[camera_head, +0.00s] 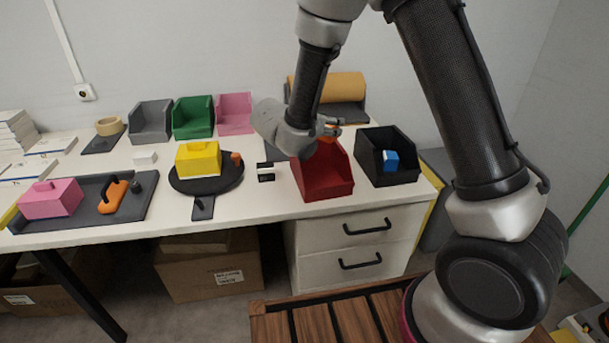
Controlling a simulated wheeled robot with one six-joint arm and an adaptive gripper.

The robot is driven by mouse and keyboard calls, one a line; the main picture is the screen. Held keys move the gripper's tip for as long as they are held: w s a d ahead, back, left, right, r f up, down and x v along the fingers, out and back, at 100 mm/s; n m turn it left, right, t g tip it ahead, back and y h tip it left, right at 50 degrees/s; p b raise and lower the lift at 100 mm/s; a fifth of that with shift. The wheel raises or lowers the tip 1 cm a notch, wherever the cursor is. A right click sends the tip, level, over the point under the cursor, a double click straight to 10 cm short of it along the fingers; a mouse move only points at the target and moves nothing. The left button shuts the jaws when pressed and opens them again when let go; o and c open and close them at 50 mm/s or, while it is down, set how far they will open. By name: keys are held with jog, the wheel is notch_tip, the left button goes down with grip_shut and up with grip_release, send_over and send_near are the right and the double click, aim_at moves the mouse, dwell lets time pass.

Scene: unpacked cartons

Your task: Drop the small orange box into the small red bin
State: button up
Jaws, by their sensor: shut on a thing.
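My gripper (329,127) is above the back of the red bin. It is shut on the small orange box (334,131), of which only a small part shows between the fingers. My wrist hides part of the bin's back, and I cannot see what lies inside the bin.
A black bin (387,173) with a blue box (390,159) stands close right of the red bin. A yellow box (198,159) sits on a black round stand (226,180) at left. Grey, green (193,118) and pink bins line the back.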

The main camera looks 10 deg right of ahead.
jog(key=shift+f, duration=2.9)
jog(key=o, duration=0.9)
jog(key=shift+o, duration=0.2)
jog(key=v, duration=1.2)
